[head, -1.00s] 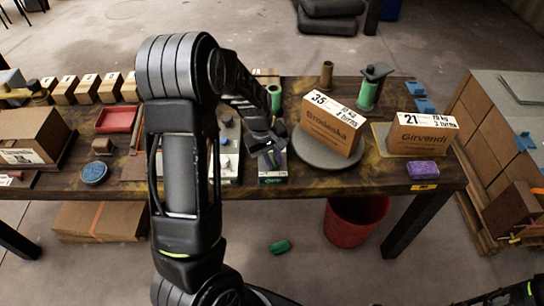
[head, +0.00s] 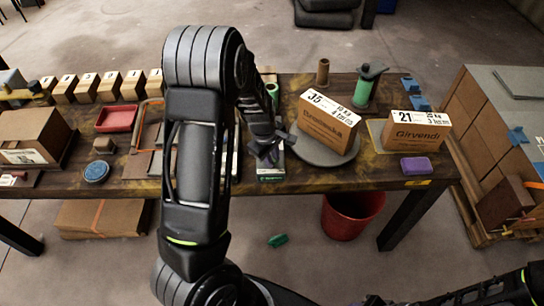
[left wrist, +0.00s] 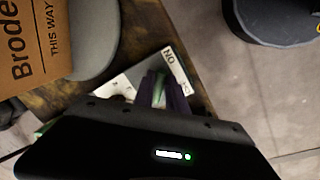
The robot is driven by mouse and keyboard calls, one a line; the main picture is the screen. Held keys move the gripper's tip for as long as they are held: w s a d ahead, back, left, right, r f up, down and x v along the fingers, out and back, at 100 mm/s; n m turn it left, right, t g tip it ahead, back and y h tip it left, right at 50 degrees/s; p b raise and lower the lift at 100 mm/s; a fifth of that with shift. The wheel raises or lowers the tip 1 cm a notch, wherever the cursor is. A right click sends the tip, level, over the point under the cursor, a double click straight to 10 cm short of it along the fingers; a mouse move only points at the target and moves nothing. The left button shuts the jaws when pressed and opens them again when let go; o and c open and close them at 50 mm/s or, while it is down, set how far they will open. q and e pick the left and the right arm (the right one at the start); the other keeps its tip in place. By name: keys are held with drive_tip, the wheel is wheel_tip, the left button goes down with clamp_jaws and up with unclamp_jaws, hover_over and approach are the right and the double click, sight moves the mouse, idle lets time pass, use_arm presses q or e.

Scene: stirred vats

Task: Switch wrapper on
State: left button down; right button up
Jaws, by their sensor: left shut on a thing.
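The wrapper's round grey turntable (head: 318,152) stands on the table with a brown box marked 35 (head: 327,124) on it. A small switch box (head: 270,174) with a green mark on its front sits left of the turntable, partly hidden by my left gripper (head: 268,150). In the left wrist view, my left gripper (left wrist: 160,92) is shut on a small green switch part (left wrist: 159,88) over a pale plate (left wrist: 182,70). The plate's lettering shows upside down near the fingers. The switch's exact position is hard to tell. My right gripper is out of view.
A box marked 21 (head: 416,130), a green spool (head: 364,92) and a purple block (head: 416,166) stand to the right. A red bin (head: 350,218) is under the table. Small boxes (head: 110,86) and a red tray (head: 117,119) lie to the left.

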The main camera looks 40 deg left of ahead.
use_arm(q)
drive_tip(key=c, duration=1.3)
unclamp_jaws()
drive_tip(key=shift+c, duration=0.2)
drive_tip(key=shift+r, duration=0.1)
wheel_tip(320, 180, up, 8)
drive_tip(key=s, duration=0.1)
drive_tip(key=shift+s+f+p, duration=0.25)
drive_tip(key=shift+s+p, duration=0.05)
drive_tip(key=shift+a, duration=0.1)
